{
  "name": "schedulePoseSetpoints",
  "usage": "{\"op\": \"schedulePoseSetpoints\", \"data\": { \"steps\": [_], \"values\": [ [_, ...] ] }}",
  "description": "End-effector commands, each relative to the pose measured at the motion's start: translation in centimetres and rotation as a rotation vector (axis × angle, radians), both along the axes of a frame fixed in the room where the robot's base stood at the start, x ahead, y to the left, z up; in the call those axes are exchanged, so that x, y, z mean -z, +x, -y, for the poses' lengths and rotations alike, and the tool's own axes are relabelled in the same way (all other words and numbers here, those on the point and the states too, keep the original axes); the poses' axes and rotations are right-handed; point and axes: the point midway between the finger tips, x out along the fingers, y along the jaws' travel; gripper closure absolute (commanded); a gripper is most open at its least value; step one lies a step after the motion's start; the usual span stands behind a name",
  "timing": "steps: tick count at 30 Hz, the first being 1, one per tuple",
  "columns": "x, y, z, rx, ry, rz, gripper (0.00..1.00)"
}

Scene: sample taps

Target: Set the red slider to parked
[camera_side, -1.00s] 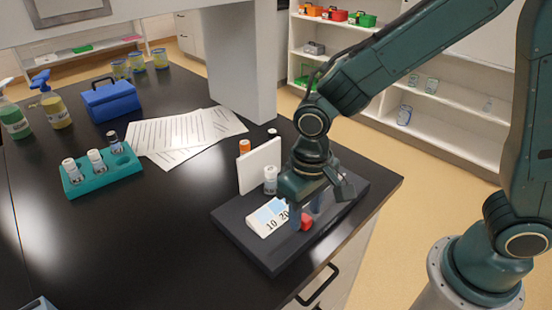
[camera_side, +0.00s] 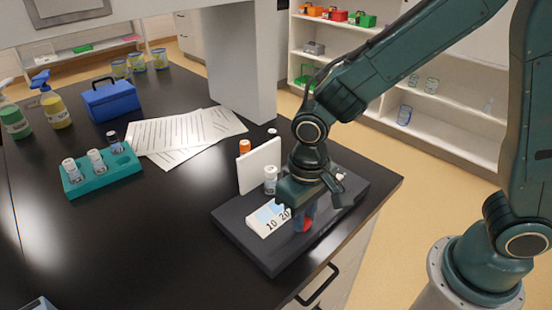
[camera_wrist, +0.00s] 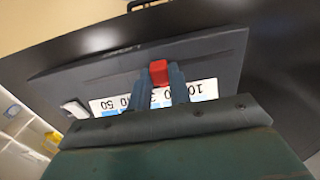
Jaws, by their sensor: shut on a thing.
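The red slider (camera_side: 306,225) sits at the front of a dark flat base (camera_side: 255,246), beside a white scale plate (camera_side: 262,218) with printed numbers such as 10 and 20. In the wrist view the red slider (camera_wrist: 159,72) stands between my two fingertips. My gripper (camera_side: 303,217) points down over the base and is shut on the red slider; it also shows in the wrist view (camera_wrist: 160,80). The arm hides part of the scale in the side view. In the wrist view the scale (camera_wrist: 110,105) is partly covered by my fingers. No parked mark can be read.
A white upright panel (camera_side: 259,167), a white-capped vial (camera_side: 270,180) and an orange-capped vial (camera_side: 244,147) stand by the base's back. A teal rack (camera_side: 105,177) with vials, papers (camera_side: 188,130) and a blue box (camera_side: 111,101) lie to the left.

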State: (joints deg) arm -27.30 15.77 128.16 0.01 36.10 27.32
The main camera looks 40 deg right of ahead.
Motion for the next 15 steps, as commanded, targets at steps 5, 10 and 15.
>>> {"op": "schedulePoseSetpoints", "data": {
  "steps": [5,10,15],
  "values": [
    [0.0,0.1,-2.2,-0.006,0.001,0.001,1.00],
    [0.0,0.1,-5.2,-0.006,0.001,0.002,1.00],
    [-0.1,0.1,-7.7,-0.004,0.003,0.003,1.00]
  ]
}}
